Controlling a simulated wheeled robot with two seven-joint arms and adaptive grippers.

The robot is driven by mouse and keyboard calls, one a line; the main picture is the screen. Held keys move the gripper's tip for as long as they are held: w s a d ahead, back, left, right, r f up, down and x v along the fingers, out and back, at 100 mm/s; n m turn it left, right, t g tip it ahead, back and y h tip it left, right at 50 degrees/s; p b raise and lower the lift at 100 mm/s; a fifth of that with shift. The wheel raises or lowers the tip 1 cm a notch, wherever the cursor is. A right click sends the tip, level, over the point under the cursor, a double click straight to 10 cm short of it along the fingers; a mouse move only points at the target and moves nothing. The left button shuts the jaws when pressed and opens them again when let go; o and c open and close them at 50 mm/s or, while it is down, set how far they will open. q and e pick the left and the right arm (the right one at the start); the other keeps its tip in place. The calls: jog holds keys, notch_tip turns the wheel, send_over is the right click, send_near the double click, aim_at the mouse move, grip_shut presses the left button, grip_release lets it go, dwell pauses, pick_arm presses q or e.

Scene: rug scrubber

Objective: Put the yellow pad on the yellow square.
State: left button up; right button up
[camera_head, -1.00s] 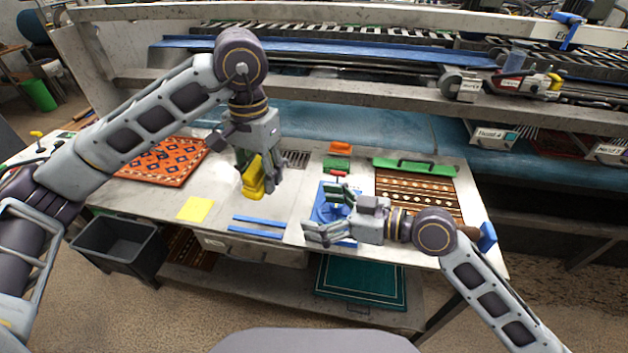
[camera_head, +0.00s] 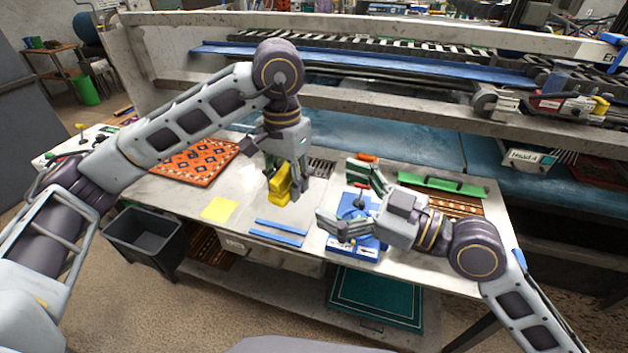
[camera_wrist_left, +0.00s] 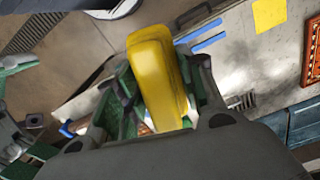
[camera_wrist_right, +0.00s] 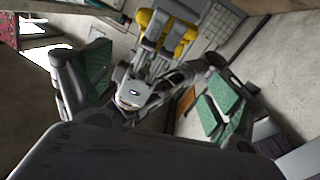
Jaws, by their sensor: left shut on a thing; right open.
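The yellow pad (camera_head: 281,186) is a thick yellow block held in my left gripper (camera_head: 283,180), above the table to the right of the yellow square. In the left wrist view the pad (camera_wrist_left: 158,78) sits between the green-lined fingers (camera_wrist_left: 160,95). The yellow square (camera_head: 219,208) lies flat and bare near the table's front edge; it also shows in the left wrist view (camera_wrist_left: 269,14). My right gripper (camera_head: 352,205) is open over a blue item (camera_head: 352,241) on the right part of the table. The right wrist view shows its parted fingers (camera_wrist_right: 160,95) with nothing between them.
Two blue strips (camera_head: 277,233) lie right of the yellow square. An orange patterned rug (camera_head: 195,161) lies at the table's left. A green-handled bar (camera_head: 440,184) lies over a brown rug at right. A dark bin (camera_head: 146,237) stands below the front left edge.

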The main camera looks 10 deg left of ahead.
aim_at(284, 170)
jog(key=shift+a, duration=0.1)
jog(key=shift+x, duration=5.85)
jog(key=c, duration=0.9)
pick_arm(q)
jog(key=o, duration=1.4)
pick_arm(e)
jog(key=shift+c, duration=0.4)
pick_arm(q)
jog(key=shift+r, duration=0.1)
jog(key=shift+r, duration=3.9)
